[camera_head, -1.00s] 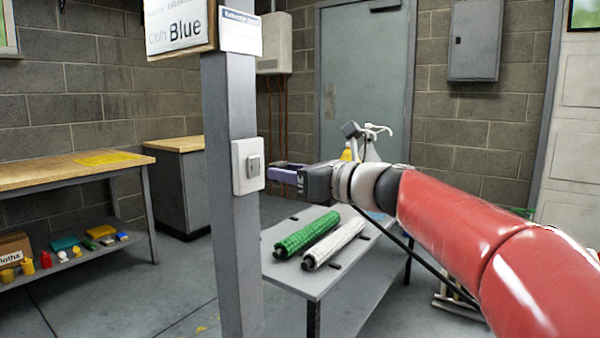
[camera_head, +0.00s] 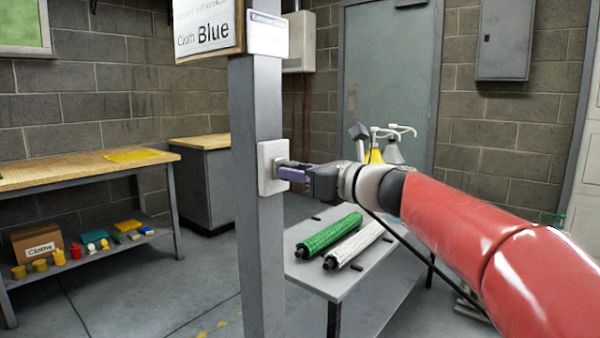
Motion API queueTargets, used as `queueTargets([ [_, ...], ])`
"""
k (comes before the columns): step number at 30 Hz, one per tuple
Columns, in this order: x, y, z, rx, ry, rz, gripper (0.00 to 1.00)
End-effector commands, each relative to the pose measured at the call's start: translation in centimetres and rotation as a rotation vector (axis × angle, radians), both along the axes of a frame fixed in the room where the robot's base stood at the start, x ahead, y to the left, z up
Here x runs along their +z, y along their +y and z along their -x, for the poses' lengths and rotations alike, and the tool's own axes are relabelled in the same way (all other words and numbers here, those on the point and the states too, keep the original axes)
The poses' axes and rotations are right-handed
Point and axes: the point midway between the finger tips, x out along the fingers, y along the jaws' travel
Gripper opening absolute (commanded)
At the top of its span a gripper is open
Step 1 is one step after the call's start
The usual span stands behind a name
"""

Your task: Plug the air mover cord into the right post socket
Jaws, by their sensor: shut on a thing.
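A white wall plate (camera_head: 266,170) with a grey centre is fixed to the grey post (camera_head: 258,235); it is the only socket-like plate I see. My gripper (camera_head: 288,172) is level with it, coming from the right. Its purple-tipped end is at the plate's face and overlaps the grey centre; contact cannot be told for sure. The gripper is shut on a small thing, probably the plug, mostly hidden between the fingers. A thin dark line, possibly the cord (camera_head: 425,256), runs from below the wrist to the lower right. The air mover is not clearly visible.
A low grey table (camera_head: 312,277) with a green roll (camera_head: 328,233) and a white roll (camera_head: 352,246) stands below my arm. A wooden-topped bench (camera_head: 75,170) stands at the left. Signs (camera_head: 208,38) hang on the post above the plate. Open floor lies at lower left.

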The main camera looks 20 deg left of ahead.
Motion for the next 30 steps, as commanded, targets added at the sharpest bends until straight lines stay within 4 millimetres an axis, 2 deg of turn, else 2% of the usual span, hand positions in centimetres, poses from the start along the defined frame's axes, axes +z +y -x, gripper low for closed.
queueTargets([
  [30, 0.12, 0.53, -0.23, 0.000, 0.000, 0.000, 0.03],
])
